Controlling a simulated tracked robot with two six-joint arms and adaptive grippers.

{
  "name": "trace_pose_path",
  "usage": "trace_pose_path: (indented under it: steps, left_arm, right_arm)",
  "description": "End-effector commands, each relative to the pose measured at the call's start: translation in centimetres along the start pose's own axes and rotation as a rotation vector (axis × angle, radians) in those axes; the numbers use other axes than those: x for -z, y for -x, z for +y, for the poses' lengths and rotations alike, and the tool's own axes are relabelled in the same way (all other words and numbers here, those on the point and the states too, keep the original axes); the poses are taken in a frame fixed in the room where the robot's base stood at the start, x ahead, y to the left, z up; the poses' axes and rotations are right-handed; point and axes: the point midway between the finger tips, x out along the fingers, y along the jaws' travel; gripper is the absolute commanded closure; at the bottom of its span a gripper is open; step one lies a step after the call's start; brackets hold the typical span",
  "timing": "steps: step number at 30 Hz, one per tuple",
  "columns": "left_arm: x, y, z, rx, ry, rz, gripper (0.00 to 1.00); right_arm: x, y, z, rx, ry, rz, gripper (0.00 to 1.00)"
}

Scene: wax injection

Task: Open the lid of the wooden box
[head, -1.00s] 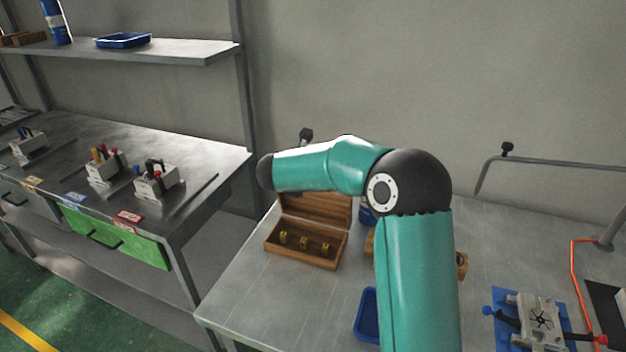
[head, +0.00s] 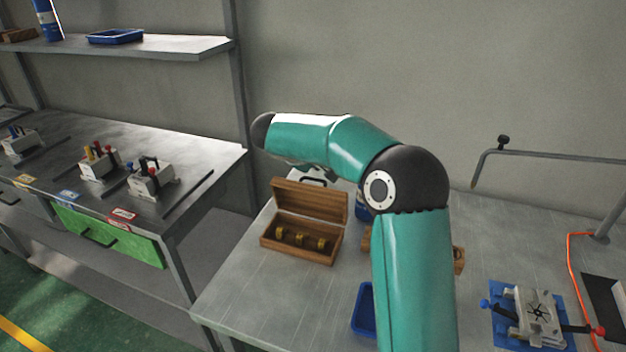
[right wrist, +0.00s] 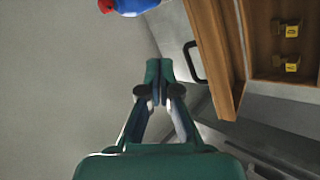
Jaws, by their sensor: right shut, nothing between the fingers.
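The wooden box (head: 287,253) stands on the metal table. Its lid (head: 310,201) is up and leans back, with a dark handle (head: 313,181) at its top edge. Several small yellowish pieces (head: 301,240) lie inside. In the right wrist view the lid (right wrist: 212,50), its black handle (right wrist: 193,62) and the yellow pieces (right wrist: 291,64) show at the upper right. My right gripper (right wrist: 160,72) is shut and empty, left of the handle and apart from it. In the head view my right arm hides its gripper. My left gripper is not in view.
A blue tray (head: 364,312) and a partly hidden wooden item (head: 459,261) are near my arm. A clamp fixture (head: 536,311) on a blue plate is at the right. A bent metal rod (head: 560,157) stands behind. A shelf (head: 180,48) and side bench are at the left.

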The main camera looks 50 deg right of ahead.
Motion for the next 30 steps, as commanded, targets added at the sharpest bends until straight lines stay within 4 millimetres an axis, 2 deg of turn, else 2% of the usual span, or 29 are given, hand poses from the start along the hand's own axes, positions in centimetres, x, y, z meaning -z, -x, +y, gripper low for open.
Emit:
trace_pose_path:
  steps: [3,7,9,13,19,23,30]
  left_arm:
    - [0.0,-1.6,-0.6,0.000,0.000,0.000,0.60]
    - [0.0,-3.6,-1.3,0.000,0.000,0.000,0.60]
    - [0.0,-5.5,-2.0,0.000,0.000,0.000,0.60]
    - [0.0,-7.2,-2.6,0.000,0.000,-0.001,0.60]
    - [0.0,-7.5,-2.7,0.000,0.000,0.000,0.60]
    - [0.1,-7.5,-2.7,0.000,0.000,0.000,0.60]
    - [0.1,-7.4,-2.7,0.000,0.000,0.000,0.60]
  right_arm:
    - [-0.2,1.1,0.1,0.052,-0.444,-0.032,1.00]
    - [-0.1,3.0,-0.3,0.133,-0.903,-0.076,1.00]
    - [0.3,4.4,-0.9,0.206,-1.120,-0.093,1.00]
    - [1.3,6.3,-1.3,0.284,-1.174,-0.048,1.00]
    - [1.6,6.3,-1.9,0.293,-1.161,-0.035,1.00]
    - [1.7,5.0,-2.1,0.290,-1.160,-0.037,1.00]
    - [2.2,0.6,-3.2,0.288,-1.158,-0.039,1.00]
